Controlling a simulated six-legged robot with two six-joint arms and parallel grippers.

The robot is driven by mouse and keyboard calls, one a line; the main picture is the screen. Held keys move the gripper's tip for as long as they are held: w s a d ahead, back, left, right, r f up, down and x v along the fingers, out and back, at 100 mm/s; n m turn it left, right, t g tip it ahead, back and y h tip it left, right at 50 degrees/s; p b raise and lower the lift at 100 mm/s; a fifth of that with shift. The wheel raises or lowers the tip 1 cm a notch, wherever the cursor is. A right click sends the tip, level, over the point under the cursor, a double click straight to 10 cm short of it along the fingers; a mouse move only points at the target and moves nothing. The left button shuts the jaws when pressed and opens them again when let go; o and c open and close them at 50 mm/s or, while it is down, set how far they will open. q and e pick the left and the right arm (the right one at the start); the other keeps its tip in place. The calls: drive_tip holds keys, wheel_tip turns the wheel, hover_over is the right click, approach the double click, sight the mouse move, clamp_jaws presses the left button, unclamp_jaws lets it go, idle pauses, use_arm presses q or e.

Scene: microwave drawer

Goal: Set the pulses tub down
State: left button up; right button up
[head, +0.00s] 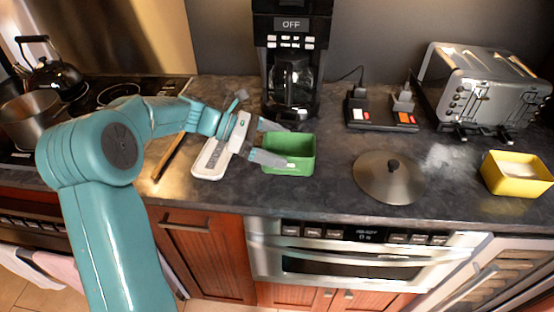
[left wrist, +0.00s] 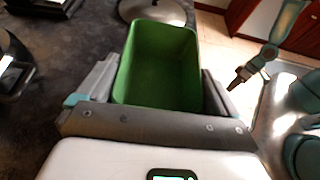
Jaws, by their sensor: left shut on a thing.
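A green open-topped tub (head: 288,155) is upright near the front of the dark counter, in front of the coffee maker. My left gripper (head: 274,143) is shut on it, with a finger on each of two opposite sides. The left wrist view shows the tub (left wrist: 158,62) between the fingers, its inside plain green and seemingly empty. I cannot tell whether its base touches the counter. No label for pulses can be read on it. Part of my other arm shows at the right of the left wrist view, with a dark tip (left wrist: 238,79); its jaw state is unclear.
A white shallow tray-like thing (head: 209,160) lies just left of the tub. A round metal lid (head: 388,182) lies to the right, then a yellow tub (head: 516,174). The coffee maker (head: 290,65) and toaster (head: 480,88) stand behind. Bare counter (head: 335,165) lies between tub and lid.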

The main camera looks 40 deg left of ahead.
use_arm(q)
wheel_tip(320, 180, down, 5)
drive_tip(key=shift+r, duration=0.2)
drive_tip(key=shift+w, duration=0.1)
drive_tip(key=o, duration=0.8)
drive_tip(key=shift+f, duration=0.1)
drive_tip(key=shift+a+r, duration=0.15)
drive_tip(key=shift+r, duration=0.1)
drive_tip(key=v, duration=1.1)
drive_tip(key=shift+s+a+r, duration=0.15)
drive_tip(key=shift+s+a, duration=0.05)
drive_tip(key=shift+s, duration=0.05)
